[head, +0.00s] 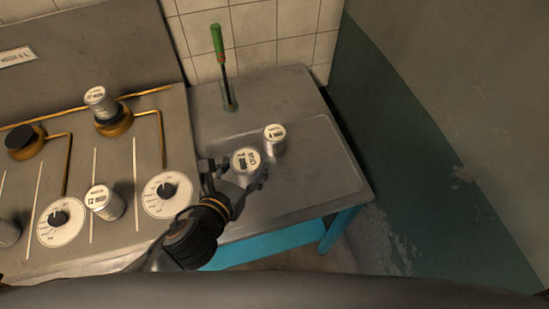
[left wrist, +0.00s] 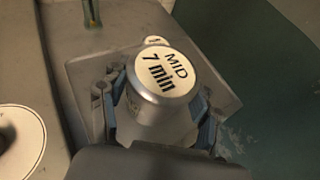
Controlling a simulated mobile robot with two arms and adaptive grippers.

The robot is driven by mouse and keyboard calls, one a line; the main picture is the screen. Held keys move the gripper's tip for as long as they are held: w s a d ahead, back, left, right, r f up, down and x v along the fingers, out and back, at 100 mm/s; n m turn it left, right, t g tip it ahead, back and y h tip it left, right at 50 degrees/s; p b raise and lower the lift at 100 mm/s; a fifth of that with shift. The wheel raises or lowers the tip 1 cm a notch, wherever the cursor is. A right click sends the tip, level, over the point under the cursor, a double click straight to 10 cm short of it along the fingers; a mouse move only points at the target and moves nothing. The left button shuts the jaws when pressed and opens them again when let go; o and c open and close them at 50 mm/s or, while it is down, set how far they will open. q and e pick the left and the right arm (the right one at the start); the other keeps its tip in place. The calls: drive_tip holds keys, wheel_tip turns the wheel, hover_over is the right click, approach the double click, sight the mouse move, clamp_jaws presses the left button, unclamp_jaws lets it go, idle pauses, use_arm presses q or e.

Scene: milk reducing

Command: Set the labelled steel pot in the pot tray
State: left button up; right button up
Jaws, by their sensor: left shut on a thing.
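A steel pot with a round white lid label (head: 246,160) is held in my left gripper (head: 236,172) over the pot tray (head: 222,140). I cannot tell whether the pot touches the tray floor. A second steel pot (head: 274,140) stands in the tray just behind and to the right; only a bit of its label shows in the left wrist view (left wrist: 155,40). My right gripper is not in view.
A stove panel on the left has dials (head: 168,194), brass burners and a pot (head: 97,100) on the rear burner. Another pot (head: 104,202) stands between the dials. A green-handled tool (head: 217,42) stands upright behind the tray. The tray's right side (head: 320,170) is clear.

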use_arm(q)
drive_tip(key=x, duration=0.5)
drive_tip(key=shift+d, duration=0.35)
drive_tip(key=w+d+f, duration=0.1)
drive_tip(key=f, duration=0.1)
drive_tip(key=w+f, duration=0.2)
drive_tip(key=w+d+f, duration=0.1)
drive_tip(key=f, duration=0.1)
drive_tip(key=shift+w+d+f, duration=0.1)
drive_tip(key=shift+w+d, duration=0.25)
drive_tip(key=shift+f+b, duration=0.35)
drive_tip(key=shift+f, duration=1.15)
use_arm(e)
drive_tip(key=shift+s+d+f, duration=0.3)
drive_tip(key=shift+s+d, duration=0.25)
use_arm(q)
drive_tip(key=shift+f, duration=0.15)
drive_tip(key=o, duration=1.4)
drive_tip(key=shift+c, duration=0.2)
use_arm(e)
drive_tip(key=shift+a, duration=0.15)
